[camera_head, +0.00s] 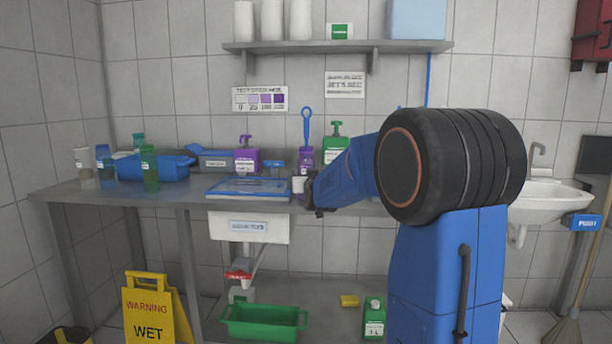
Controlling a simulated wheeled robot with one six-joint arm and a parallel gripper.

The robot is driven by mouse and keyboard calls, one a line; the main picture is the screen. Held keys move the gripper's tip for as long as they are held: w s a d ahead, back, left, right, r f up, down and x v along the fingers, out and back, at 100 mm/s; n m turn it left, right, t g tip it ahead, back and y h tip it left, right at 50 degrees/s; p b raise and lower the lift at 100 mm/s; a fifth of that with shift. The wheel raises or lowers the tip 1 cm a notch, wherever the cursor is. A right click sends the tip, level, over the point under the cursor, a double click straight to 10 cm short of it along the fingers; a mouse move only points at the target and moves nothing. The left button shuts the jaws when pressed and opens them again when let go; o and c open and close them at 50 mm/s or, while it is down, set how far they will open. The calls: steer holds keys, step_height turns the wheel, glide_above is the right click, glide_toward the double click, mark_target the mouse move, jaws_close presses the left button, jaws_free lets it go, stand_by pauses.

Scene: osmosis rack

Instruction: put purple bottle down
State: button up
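A purple bottle (306,160) with a pale label stands upright in line with my gripper, near the right part of the grey counter (130,196). A second purple bottle (246,160), with a pump top, stands further left at the back of the counter. My gripper (311,194) is a small dark shape at the end of my blue arm, over the counter's front edge. My forearm and the small size hide its fingers. I cannot tell whether it holds a purple bottle.
A small white cylinder (298,185) is beside my gripper. A blue-rimmed tray (249,188) lies left of it. A green pump bottle (335,146) stands behind my arm. A blue bin (160,168) and several small bottles crowd the left end. A shelf (310,45) hangs above.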

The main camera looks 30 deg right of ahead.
steer(key=shift+r, duration=0.15)
steer(key=v, duration=1.2)
steer(key=s+a+f+n+g+y, duration=0.1)
steer(key=s+a+f+g+y, duration=0.15)
steer(key=s+a+f, duration=0.55)
steer(key=s+a+f+n+g+y, duration=0.25)
steer(key=s+a, duration=0.35)
steer(key=s, duration=0.4)
steer(key=s+a+f+g, duration=0.2)
steer(key=s+f, duration=0.4)
steer(key=s, duration=0.5)
steer(key=s+a+f+g, duration=0.2)
steer(key=s+f+g, duration=0.3)
steer(key=s, duration=0.7)
steer(key=shift+s+f+y, duration=0.2)
steer(key=shift+f+y, duration=0.2)
steer(key=shift+f, duration=0.05)
steer(key=shift+o, duration=0.4)
